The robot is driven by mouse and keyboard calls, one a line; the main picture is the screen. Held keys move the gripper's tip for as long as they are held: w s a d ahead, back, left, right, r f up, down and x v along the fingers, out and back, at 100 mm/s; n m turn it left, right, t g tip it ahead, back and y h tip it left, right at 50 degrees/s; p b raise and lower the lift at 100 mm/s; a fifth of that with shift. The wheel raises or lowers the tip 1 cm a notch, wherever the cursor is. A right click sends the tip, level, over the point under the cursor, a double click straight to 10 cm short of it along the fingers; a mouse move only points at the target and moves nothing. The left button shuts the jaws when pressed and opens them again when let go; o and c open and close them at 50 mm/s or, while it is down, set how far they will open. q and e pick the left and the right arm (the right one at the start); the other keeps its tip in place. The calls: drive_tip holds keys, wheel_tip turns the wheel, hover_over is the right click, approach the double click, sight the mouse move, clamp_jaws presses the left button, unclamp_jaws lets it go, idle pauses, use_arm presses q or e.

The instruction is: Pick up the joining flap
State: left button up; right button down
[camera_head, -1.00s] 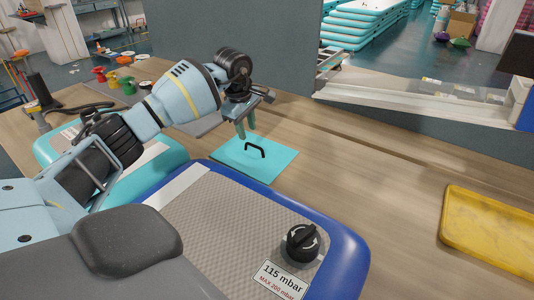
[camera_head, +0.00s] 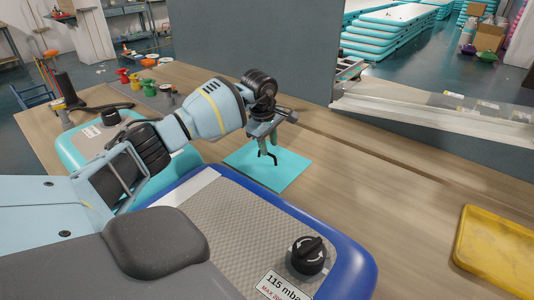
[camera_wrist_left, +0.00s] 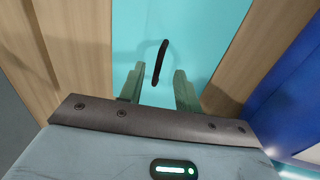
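The joining flap is a flat turquoise sheet (camera_head: 288,178) with a black handle standing up from its middle. It lies on the wooden table beside the blue-edged inflatable track. In the left wrist view the flap (camera_wrist_left: 215,25) fills the middle, and its black handle (camera_wrist_left: 160,62) rises between and just ahead of the fingertips. My left gripper (camera_head: 268,152) points down over the flap at the handle. Its two green fingers (camera_wrist_left: 158,84) are apart, one on either side of the handle, not closed on it. My right gripper is in neither view.
The grey-topped blue track (camera_head: 345,233) with a black valve knob (camera_head: 307,256) lies in front. A turquoise track (camera_head: 75,150) is at the left. A yellow tray (camera_head: 497,255) sits at the right. A grey panel (camera_head: 290,45) stands behind. The table right of the flap is clear.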

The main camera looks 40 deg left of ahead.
sight(269, 151)
use_arm(q)
drive_tip(key=shift+w+a+f, duration=0.1)
drive_tip(key=shift+w+f, duration=0.1)
drive_tip(key=shift+f, duration=0.8)
drive_tip(key=shift+w+a+f, duration=0.1)
drive_tip(key=shift+w+f, duration=0.1)
drive_tip(key=shift+f, duration=0.75)
drive_tip(key=shift+c, duration=0.2)
clamp_jaws()
